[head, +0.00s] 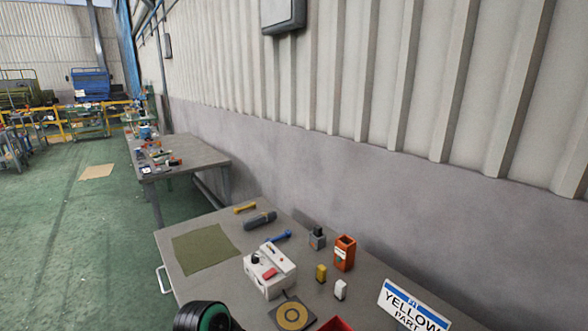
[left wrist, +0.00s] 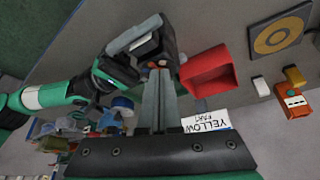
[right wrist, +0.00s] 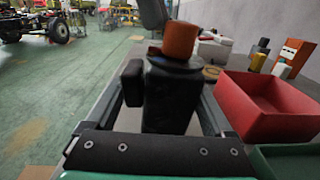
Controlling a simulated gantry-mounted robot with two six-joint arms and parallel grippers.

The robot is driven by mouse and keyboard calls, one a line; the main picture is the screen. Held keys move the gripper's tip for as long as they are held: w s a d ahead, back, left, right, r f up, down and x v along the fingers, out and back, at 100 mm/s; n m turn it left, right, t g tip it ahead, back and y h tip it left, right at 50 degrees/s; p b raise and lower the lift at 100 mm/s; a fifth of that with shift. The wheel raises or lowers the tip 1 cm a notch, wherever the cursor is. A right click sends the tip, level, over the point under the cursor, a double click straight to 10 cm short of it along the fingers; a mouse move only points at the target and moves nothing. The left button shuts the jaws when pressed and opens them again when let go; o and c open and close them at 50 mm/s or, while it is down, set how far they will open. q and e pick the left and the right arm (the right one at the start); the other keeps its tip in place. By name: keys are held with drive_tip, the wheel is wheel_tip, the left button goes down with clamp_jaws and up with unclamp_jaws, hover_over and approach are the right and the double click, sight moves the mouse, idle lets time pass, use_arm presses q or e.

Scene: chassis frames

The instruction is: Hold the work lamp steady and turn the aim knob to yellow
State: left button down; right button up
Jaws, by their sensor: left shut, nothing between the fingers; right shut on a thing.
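The work lamp appears to be the black block (right wrist: 170,95) with an orange round part (right wrist: 180,40) on top, in the right wrist view. My right gripper (right wrist: 165,118) is shut on its black body. In the left wrist view, the dark lamp (left wrist: 152,48) sits at the end of my right arm, upper middle. My left gripper (left wrist: 159,75) is shut and empty, its fingertips close to the lamp's lower end; I cannot tell whether they touch. The aim knob's setting cannot be read. The lamp and both grippers are out of the head view.
A sign reading "YELLOW PART" (head: 412,308) stands at the table's right. A red bin (right wrist: 265,105) is beside the lamp, with a green bin (right wrist: 290,160) nearer. A white box (head: 270,272), an orange holder (head: 344,252) and an olive mat (head: 204,249) are on the table.

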use_arm(q)
drive_tip(key=shift+s+d, duration=0.15)
drive_tip(key=shift+d, duration=0.05)
use_arm(e)
drive_tip(key=shift+a, duration=0.2)
drive_tip(key=shift+s, duration=0.1)
drive_tip(key=shift+d, duration=0.1)
use_arm(q)
wheel_tip(320, 180, up, 6)
drive_tip(key=shift+a, duration=0.35)
